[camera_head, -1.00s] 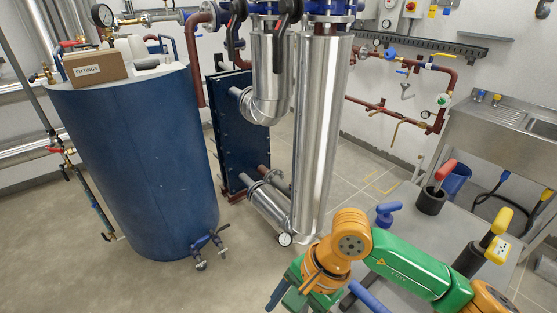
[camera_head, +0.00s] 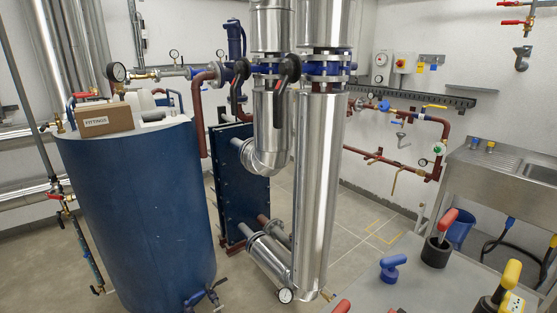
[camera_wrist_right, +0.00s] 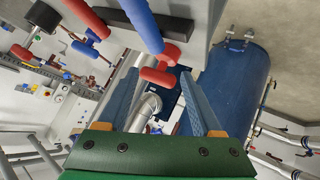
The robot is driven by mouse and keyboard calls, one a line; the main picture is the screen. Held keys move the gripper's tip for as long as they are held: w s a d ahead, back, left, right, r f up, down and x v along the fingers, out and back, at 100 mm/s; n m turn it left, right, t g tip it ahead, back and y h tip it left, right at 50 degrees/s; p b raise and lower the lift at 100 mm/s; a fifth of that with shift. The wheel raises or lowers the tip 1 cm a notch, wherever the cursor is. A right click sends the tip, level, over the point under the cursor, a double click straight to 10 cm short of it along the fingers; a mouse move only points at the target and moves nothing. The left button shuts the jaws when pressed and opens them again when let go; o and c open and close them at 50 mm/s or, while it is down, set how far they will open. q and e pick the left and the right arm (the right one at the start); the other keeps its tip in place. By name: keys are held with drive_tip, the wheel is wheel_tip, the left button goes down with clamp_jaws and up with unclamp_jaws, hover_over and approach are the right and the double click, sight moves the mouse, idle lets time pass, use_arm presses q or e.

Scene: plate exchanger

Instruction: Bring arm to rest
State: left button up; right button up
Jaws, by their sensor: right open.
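My right gripper (camera_wrist_right: 160,78) shows in the right wrist view with its two blue-grey fingers apart. Neither arm shows in the head view, and my left gripper is in no view.
A grey table (camera_head: 400,296) at lower right carries a blue T-handle (camera_head: 393,266), a red handle in a black holder (camera_head: 438,246) and a yellow handle (camera_head: 508,275). A blue tank (camera_head: 140,210) stands left, steel pipes (camera_head: 318,180) in the middle, a sink (camera_head: 505,165) right.

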drive_tip(key=s+f+m+g, duration=0.3)
drive_tip(key=s+f+g, duration=0.4)
drive_tip(key=s, duration=0.5)
drive_tip(key=s+f+g, duration=0.1)
drive_tip(key=s+f, duration=0.2)
drive_tip(key=f, duration=1.3)
drive_tip(key=s+d+f+g, duration=0.1)
drive_tip(key=s+d+f, duration=0.1)
drive_tip(key=s+f, duration=1)
drive_tip(key=shift+s+d+g, duration=0.3)
drive_tip(key=shift+s, duration=0.15)
